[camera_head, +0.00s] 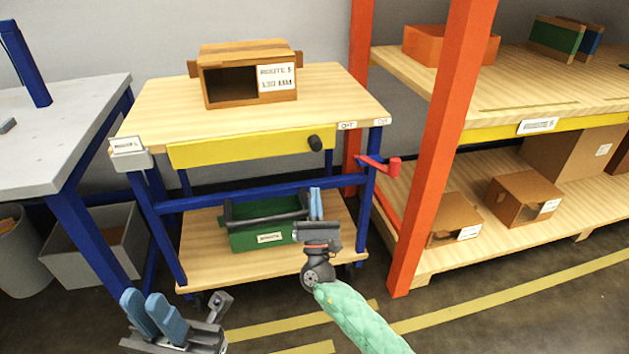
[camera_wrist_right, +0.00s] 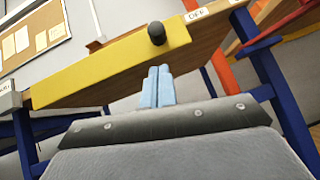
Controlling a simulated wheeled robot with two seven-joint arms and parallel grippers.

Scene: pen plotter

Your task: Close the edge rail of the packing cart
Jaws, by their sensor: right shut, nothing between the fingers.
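The packing cart has a pale wooden top (camera_head: 150,108) on a blue frame. Its yellow edge rail (camera_head: 235,149) runs along the front just below the top edge, with a black knob (camera_head: 315,143) near its right end. In the right wrist view the rail (camera_wrist_right: 110,60) and knob (camera_wrist_right: 156,33) lie ahead of the fingers. My right gripper (camera_head: 316,203) is shut and empty, below the knob and apart from it; its blue fingers (camera_wrist_right: 157,87) are together. My left gripper (camera_head: 153,315) is low at the left, away from the cart; its finger gap is unclear.
A cardboard box (camera_head: 235,100) stands on the cart top and a green crate (camera_head: 262,238) on its lower shelf. A red handle (camera_head: 392,167) projects at the cart's right. An orange rack post (camera_head: 432,150) stands beyond it. A grey table (camera_head: 60,150) is at left.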

